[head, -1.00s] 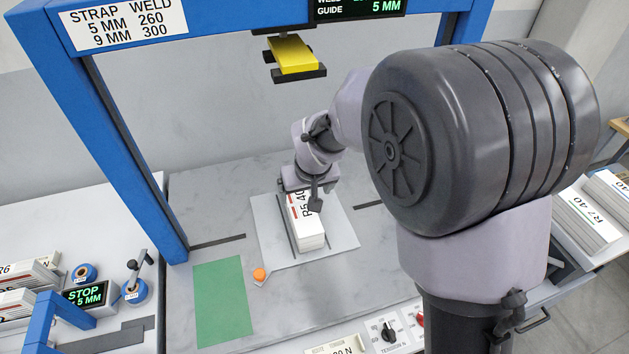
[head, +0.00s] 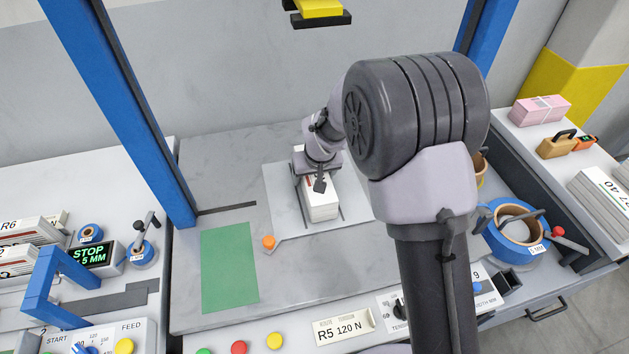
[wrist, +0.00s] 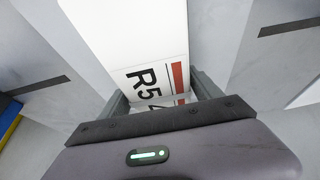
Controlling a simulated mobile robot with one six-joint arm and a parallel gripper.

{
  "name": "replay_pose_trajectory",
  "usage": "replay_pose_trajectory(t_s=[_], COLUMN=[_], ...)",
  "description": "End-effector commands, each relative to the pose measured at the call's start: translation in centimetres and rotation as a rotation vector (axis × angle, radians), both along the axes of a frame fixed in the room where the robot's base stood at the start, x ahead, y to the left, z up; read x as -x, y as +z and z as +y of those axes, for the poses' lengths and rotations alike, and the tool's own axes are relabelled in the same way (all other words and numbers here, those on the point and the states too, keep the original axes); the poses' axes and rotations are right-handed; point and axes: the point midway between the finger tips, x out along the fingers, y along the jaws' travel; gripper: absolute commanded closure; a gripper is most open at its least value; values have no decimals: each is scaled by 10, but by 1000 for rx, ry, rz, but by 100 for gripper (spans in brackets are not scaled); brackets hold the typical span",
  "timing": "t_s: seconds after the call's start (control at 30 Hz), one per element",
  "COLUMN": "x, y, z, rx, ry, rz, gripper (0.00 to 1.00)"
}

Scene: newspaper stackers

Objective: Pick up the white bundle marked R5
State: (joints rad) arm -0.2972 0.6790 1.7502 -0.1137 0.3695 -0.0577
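The white bundle marked R5 (head: 321,209) lies on a pale plate (head: 282,212) in the middle of the grey worktop. In the wrist view the bundle (wrist: 130,35) shows its R5 print and a red bar, with the rest of the print cut off by my gripper. My gripper (head: 318,180) is low over the bundle's far part. In the wrist view my gripper's (wrist: 160,95) two fingers stand on either side of the bundle, close to its sides. Whether they press on it cannot be seen.
Blue frame posts (head: 125,110) flank the worktop, with a yellow head (head: 320,8) above. A green mat (head: 229,268) and an orange knob (head: 268,242) lie left of the plate. Blue strap rolls (head: 515,235) and more bundles (head: 597,195) are at right.

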Motion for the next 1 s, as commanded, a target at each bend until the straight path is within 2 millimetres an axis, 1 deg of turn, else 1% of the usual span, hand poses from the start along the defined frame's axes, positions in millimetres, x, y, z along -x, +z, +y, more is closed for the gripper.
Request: replay_pose_trajectory(t_s=[0.03,0.17,0.2,0.27,0.3,0.33,0.37,0.63,0.73,1.0], x=[0,0,0,0,0,0,0,-1,-1,-1], y=[0,0,0,0,0,0,0,2,5,30], z=[0,0,0,0,0,0,0,0,0,0], rx=[0,0,0,0,0,0,0,-1,-1,0], ry=[0,0,0,0,0,0,0,0,0,2], rz=[0,0,0,0,0,0,0,-3,-3,-4], gripper=[38,64,72,83,91,97,100,100,100,100])
